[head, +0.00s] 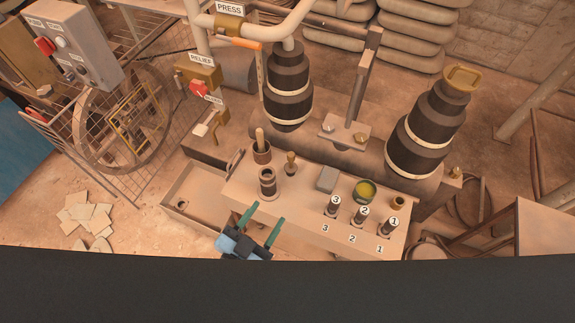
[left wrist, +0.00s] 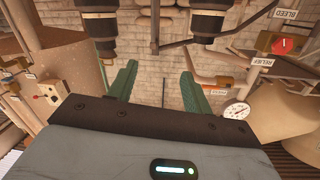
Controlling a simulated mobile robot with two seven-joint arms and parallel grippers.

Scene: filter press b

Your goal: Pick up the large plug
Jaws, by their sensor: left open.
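My left gripper (head: 267,212) is open and empty at the front left edge of the bench (head: 240,188). Its two green fingers also show apart in the left wrist view (left wrist: 158,72), with nothing between them. No part is labelled as the large plug, and I cannot tell for sure which it is. A dark banded cylinder (head: 267,183) stands upright on the bench just beyond the fingertips, apart from them. A small brass-brown knobbed piece (head: 291,164) stands to its right.
Large dark vessels (head: 430,130) and pipes rise behind. An open tray (head: 187,212) lies left of the bench.

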